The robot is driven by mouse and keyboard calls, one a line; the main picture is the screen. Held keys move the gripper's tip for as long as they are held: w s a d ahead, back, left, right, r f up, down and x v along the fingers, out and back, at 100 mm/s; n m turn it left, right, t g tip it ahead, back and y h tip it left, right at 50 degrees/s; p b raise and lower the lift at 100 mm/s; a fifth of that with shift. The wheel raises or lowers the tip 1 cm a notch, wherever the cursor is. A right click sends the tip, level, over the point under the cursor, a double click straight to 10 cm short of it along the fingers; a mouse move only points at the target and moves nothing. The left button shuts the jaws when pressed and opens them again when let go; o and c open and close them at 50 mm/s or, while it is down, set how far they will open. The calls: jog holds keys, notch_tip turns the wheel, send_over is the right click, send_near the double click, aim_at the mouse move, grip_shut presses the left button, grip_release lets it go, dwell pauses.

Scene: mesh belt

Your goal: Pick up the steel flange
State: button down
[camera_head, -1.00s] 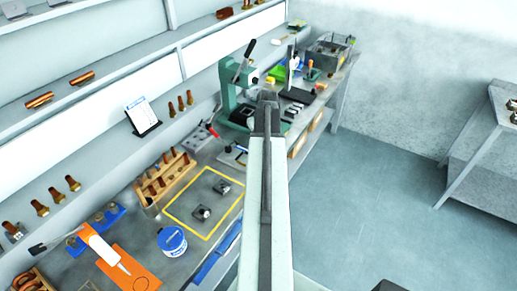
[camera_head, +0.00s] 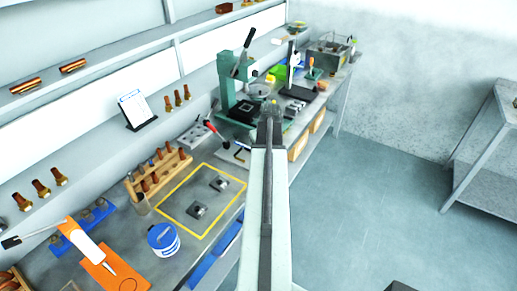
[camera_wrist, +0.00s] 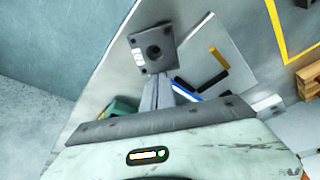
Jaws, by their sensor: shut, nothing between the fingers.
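A dark grey square steel flange (camera_wrist: 153,50) with a central hole, corner holes and a small white label lies on the bench near its front edge in the wrist view. My gripper (camera_wrist: 160,82) is shut and empty, pointing at the flange's near side; I cannot tell whether it touches. In the head view my gripper (camera_head: 270,108) is at the far end of my arm, which hides that part of the bench.
A green press (camera_head: 232,100) stands beyond the outline. A wooden rack (camera_head: 158,175), a blue-white tub (camera_head: 163,240) and an orange board (camera_head: 110,275) are on the left. Tools, including a yellow-tipped one (camera_wrist: 219,58), lie beside the flange. Open floor (camera_head: 370,190) is on the right.

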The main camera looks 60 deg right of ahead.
jog(key=s+a, duration=0.2)
jog(key=s, duration=0.1)
jog(key=shift+a, duration=0.1)
jog(key=shift+w, duration=0.1)
dwell(0.3)
